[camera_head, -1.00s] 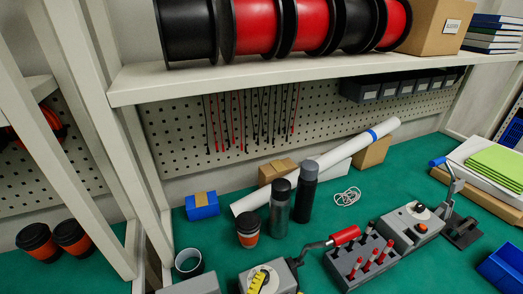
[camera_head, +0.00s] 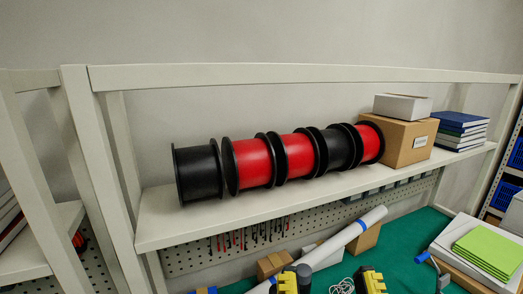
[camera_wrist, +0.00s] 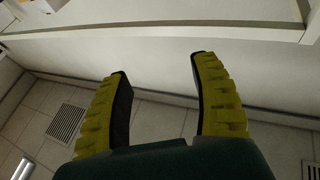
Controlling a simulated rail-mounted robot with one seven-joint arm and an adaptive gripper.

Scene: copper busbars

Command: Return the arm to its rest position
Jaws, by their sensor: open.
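My gripper (camera_wrist: 160,68) shows in the wrist view with two yellow-and-black fingers spread well apart and nothing between them. It faces a pale panel above a tiled floor. In the head view the two yellow fingertips of my gripper (camera_head: 330,280) rise into the bottom edge, in front of the green bench top. They are apart there too. The rest of my arm is out of that view.
A shelf (camera_head: 160,220) carries several red and black spools (camera_head: 297,158), a cardboard box (camera_head: 408,143) and blue books (camera_head: 460,130). A white roll (camera_head: 335,243) lies on the green bench (camera_head: 402,252). A floor vent (camera_wrist: 66,123) shows in the wrist view.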

